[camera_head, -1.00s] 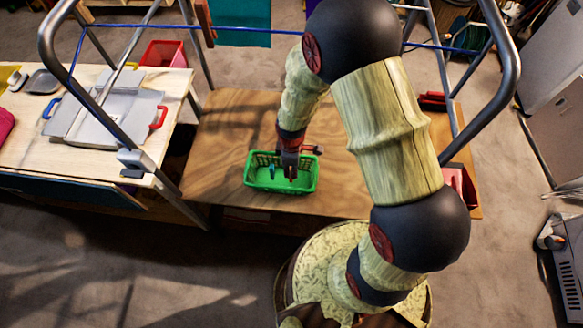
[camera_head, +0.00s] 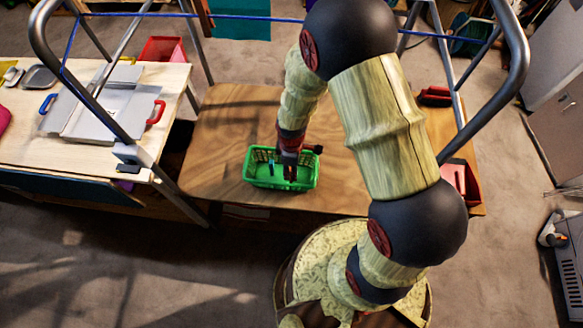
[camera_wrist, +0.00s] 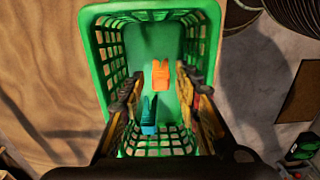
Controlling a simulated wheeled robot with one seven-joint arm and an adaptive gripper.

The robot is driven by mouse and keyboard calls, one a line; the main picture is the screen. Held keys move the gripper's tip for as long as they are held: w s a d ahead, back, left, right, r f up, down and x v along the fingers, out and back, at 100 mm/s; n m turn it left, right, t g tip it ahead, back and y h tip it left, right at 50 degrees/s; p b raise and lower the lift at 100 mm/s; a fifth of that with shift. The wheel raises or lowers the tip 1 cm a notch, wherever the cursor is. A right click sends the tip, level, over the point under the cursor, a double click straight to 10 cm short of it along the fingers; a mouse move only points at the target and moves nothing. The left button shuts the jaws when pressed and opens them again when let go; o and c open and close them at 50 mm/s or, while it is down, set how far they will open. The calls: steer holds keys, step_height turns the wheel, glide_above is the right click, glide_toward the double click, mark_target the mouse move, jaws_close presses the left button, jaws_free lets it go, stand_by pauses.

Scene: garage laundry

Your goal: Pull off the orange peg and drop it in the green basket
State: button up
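The green basket (camera_head: 252,181) stands on the wooden table, and it fills the middle of the wrist view (camera_wrist: 90,50). The orange peg (camera_wrist: 160,74) is inside it in the wrist view, apart from both fingers. A blue peg (camera_wrist: 148,116) is also in the basket, nearer the left finger; it shows as a small blue spot in the head view (camera_head: 271,169). My gripper (camera_head: 289,174) points down into the basket. In the wrist view its fingers (camera_wrist: 160,100) are wide apart with nothing gripped. The orange peg cannot be made out in the head view.
A blue line (camera_head: 250,17) runs across a metal rack (camera_head: 518,70) above the table. The wooden table (camera_head: 220,125) is clear left of the basket. A red bin (camera_head: 470,188) is at its right. A pale workbench (camera_head: 30,125) with trays stands left.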

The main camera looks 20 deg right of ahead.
steer(key=shift+o, duration=0.3)
step_height(320, 180, up, 12)
stand_by(0.5)
steer(key=s+d+r+m+t+b, duration=0.1)
steer(key=s+r+m, duration=0.3)
steer(key=r, duration=0.4)
steer(key=s+d+r+m+t+b, duration=0.1)
steer(key=s+d+r+m+t, duration=0.2)
steer(key=r, duration=0.6)
steer(key=s+d+r+m+t+b, duration=0.1)
steer(key=s+d+r+m+b, duration=0.1)
steer(key=s+r+m, duration=0.4)
step_height(320, 180, up, 2)
steer(key=shift+r+m+t, duration=0.25)
steer(key=shift+m+t, duration=0.05)
steer(key=shift+t, duration=0.1)
